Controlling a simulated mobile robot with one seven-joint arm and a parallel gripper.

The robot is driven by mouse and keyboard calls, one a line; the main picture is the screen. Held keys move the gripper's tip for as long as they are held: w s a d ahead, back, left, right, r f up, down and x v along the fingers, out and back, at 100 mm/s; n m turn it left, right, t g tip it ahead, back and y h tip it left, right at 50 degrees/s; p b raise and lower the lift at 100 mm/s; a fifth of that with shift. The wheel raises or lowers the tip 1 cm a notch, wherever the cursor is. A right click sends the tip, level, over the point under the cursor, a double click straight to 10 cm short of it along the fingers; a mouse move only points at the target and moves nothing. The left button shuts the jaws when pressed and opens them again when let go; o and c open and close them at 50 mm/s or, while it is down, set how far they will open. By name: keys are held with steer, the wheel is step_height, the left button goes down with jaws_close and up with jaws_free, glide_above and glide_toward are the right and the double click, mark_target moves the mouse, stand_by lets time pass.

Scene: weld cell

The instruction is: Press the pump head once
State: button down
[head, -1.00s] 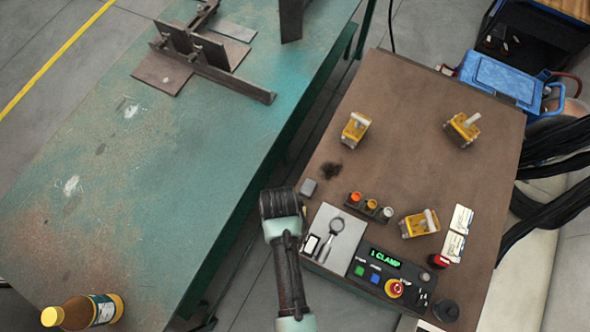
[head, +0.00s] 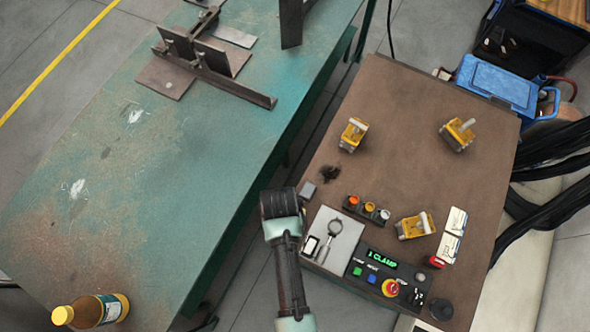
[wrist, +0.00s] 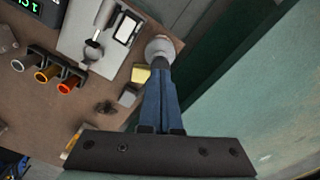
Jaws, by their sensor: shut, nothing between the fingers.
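My gripper (wrist: 160,78) is shut and empty in the wrist view, its blue fingers together and pointing at the left edge of the brown table. A pale rounded thing (wrist: 160,47) shows just past the fingertips, with a yellow patch (wrist: 141,74) beside it. I cannot tell whether it is the pump head, or whether the fingers touch it. In the head view my wrist hides the fingers and this spot.
The brown table (head: 410,130) holds a grey tray (head: 325,250), a control box (head: 384,272) reading "1 CLAMP", a row of small coloured pots (head: 368,208), a grey block (head: 307,189) and yellow clamps (head: 415,226). The green bench (head: 150,200) carries steel fixtures (head: 215,55). A narrow gap separates them.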

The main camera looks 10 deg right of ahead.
stand_by(0.4)
step_height(320, 180, up, 6)
steer(key=p, duration=0.6)
stand_by(0.5)
